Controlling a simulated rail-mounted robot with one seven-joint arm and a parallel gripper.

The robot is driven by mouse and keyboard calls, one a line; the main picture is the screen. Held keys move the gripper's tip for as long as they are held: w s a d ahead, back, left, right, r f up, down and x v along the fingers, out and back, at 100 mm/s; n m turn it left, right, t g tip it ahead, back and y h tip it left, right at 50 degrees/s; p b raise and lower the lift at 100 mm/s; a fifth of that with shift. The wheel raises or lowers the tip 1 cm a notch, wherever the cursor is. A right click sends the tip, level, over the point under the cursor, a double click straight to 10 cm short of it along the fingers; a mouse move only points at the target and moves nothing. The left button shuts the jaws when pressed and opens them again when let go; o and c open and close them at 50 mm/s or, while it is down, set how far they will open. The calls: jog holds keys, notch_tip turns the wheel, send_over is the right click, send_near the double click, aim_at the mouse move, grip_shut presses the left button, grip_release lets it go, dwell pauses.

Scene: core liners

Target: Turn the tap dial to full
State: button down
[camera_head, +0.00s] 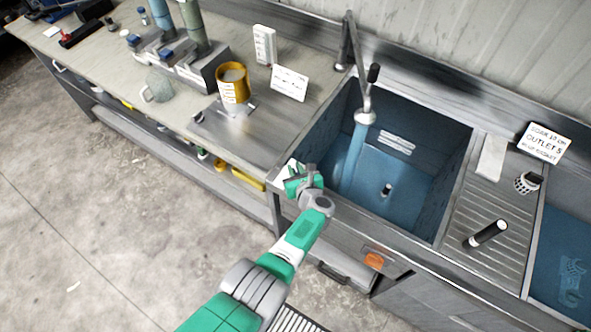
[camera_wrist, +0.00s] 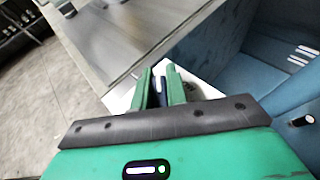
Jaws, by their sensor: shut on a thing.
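The tap dial (camera_wrist: 159,84) shows in the wrist view as a small dark-blue and pale piece between my fingers, by a white plate (camera_wrist: 120,98) at the sink's front left corner. My gripper (camera_wrist: 163,86) is shut on it, and the fingers hide much of it. In the head view my gripper (camera_head: 300,178) is at the same corner and covers the dial, so its setting cannot be read. The tap (camera_head: 364,95) stands behind the blue sink (camera_head: 420,190). A pale blue stream (camera_head: 354,158) falls from its spout into the sink.
A yellow jug (camera_head: 235,80) stands on the metal board left of the sink, with a white card (camera_head: 289,83) beside it. A black cylinder (camera_head: 488,233) and a perforated cup (camera_head: 527,183) are on the ridged drainer at the right. Clear floor lies in front.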

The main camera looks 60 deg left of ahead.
aim_at(297, 173)
jog(key=shift+f, duration=0.1)
jog(key=c, duration=1.4)
grip_release()
jog(key=p+v, duration=0.5)
jog(key=v, duration=0.2)
jog(key=shift+a+r+p, duration=0.1)
jog(key=shift+r+p, duration=0.1)
jog(key=shift+p, duration=0.1)
jog(key=shift+d, duration=0.5)
